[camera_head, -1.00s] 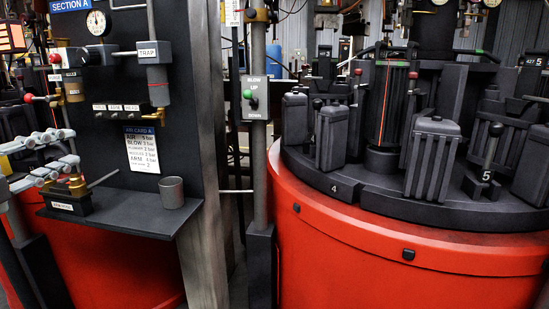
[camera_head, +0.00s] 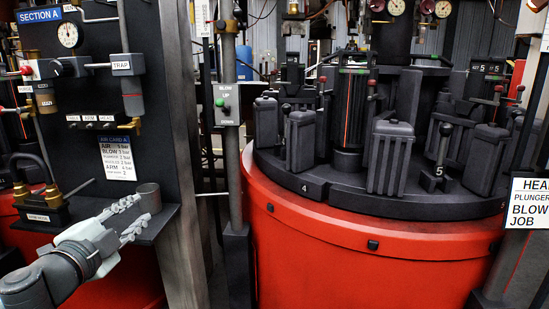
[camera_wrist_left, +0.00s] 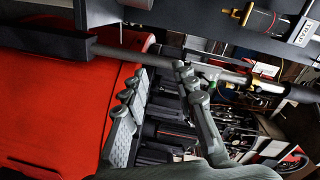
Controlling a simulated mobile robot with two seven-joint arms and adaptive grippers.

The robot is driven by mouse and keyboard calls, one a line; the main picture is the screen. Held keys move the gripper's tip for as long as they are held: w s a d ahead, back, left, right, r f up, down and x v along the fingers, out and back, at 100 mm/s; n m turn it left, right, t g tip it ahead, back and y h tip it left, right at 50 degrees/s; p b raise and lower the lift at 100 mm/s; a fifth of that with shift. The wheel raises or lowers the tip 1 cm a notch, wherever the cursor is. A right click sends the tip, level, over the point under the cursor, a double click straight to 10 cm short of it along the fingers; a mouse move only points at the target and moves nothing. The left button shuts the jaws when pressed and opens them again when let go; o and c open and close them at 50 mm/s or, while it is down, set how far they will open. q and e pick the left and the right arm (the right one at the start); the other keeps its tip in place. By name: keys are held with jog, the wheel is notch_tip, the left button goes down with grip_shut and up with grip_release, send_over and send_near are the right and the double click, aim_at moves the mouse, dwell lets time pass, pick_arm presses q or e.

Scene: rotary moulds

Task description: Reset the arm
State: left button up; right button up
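My left gripper (camera_head: 141,209) reaches in from the lower left in the head view, in front of the dark shelf (camera_head: 160,226) of the Section A panel. Its two fingers are apart, with nothing between them. In the left wrist view the fingers (camera_wrist_left: 160,76) also stand apart and empty, with the red drum (camera_wrist_left: 75,85) behind. The panel carries a small row of labels (camera_head: 92,118) and an air card (camera_head: 117,158). My right gripper is not in view.
A red drum (camera_head: 345,250) bears a dark round table (camera_head: 330,190) with several moulds and levers. A brass fitting (camera_head: 53,196) sits on the shelf's left. A white sign (camera_head: 527,205) is at right.

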pick_arm(q)
jog(key=s+f+n+g+y+p, duration=0.1)
jog(key=s+f+n+g+y, duration=0.2)
jog(key=f, duration=0.8)
jog(key=s+f+n+g+p, duration=0.1)
jog(key=s+f+n+g, duration=0.3)
jog(key=f, duration=0.7)
jog(key=s+d+f+n+g, duration=0.1)
jog(key=s+f+n+g, duration=0.4)
jog(key=s+f, duration=1.3)
jog(key=shift+s+d+n+g+p, duration=0.3)
jog(key=shift+s+g+p, duration=0.15)
jog(key=shift+s+g, duration=0.6)
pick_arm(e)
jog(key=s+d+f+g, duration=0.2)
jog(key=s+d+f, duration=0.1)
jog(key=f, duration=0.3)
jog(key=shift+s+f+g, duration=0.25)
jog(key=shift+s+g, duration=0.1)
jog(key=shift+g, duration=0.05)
